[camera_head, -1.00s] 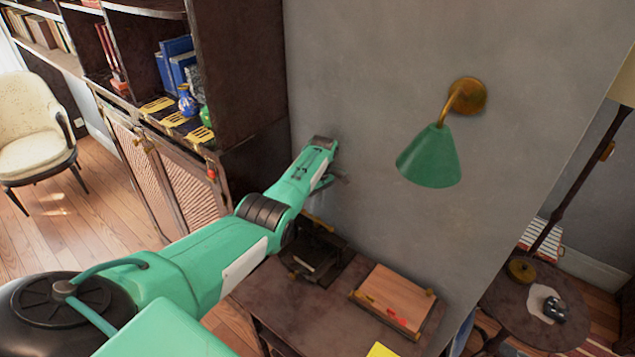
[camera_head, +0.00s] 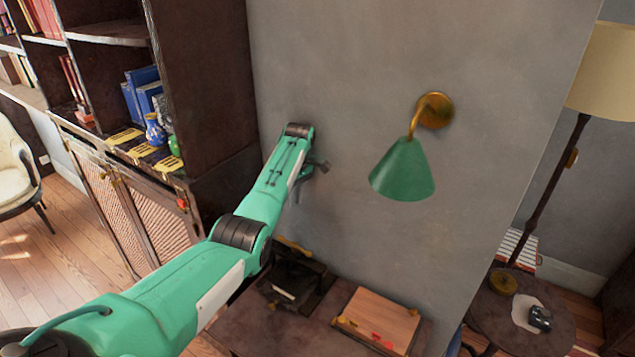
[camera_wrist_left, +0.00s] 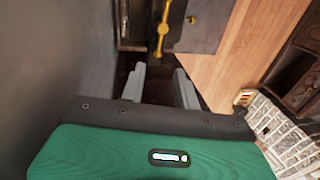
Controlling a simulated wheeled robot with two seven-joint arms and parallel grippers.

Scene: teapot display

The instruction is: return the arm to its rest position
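My left arm comes in from the lower left of the head view and reaches up to the grey wall. Its left gripper (camera_head: 318,167) shows only in part there, beside the wall and left of the green lamp. In the left wrist view the two grey fingers of the left gripper (camera_wrist_left: 160,90) stand apart with nothing visible between them. My right gripper is in neither view.
A dark cabinet (camera_head: 205,90) stands on the left, with a blue pot (camera_head: 155,129) and a green pot (camera_head: 174,146) on its shelf. A green wall lamp (camera_head: 403,170) juts out to the right. Below are a dark desk (camera_head: 250,320) and a wooden box (camera_head: 378,318).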

